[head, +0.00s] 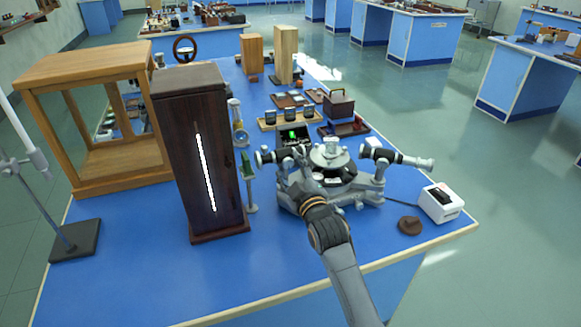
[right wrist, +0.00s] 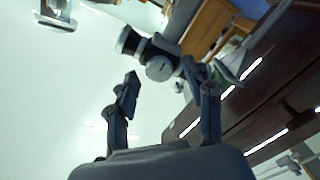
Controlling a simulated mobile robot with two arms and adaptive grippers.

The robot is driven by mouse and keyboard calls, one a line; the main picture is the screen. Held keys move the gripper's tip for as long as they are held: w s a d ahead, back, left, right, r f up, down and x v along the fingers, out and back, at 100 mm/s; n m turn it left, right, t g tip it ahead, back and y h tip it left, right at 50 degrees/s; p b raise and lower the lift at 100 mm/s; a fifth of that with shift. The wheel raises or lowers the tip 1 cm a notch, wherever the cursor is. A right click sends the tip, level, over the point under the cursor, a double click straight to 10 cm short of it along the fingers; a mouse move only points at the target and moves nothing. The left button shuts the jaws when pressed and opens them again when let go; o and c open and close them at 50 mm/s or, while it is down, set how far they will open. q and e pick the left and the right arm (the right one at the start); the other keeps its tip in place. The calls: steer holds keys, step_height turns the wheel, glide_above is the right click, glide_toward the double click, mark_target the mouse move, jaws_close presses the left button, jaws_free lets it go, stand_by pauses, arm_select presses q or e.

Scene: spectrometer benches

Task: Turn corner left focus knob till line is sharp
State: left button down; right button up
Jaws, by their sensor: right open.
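The spectrometer (head: 333,157) stands on the blue bench, with a round table in its middle and a tube on each side. The left tube (head: 266,157) faces the tall dark box. My right gripper (head: 292,161) is open beside this tube's inner end. In the right wrist view, its fingers (right wrist: 160,78) stand apart near a round grey part (right wrist: 159,68) on a black-and-white tube (right wrist: 133,42). This part may be the focus knob; I cannot tell whether a finger touches it. A small dark screen (head: 292,137) shows green behind the spectrometer. My left gripper is out of view.
The tall dark box (head: 180,150) with a bright white slit stands close to the left. A wooden frame case (head: 100,62) is behind it. A white box (head: 440,203) and a brown disc (head: 410,225) lie at right. The bench front is clear.

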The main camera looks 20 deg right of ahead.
steer(key=shift+w, duration=0.25)
jaws_close()
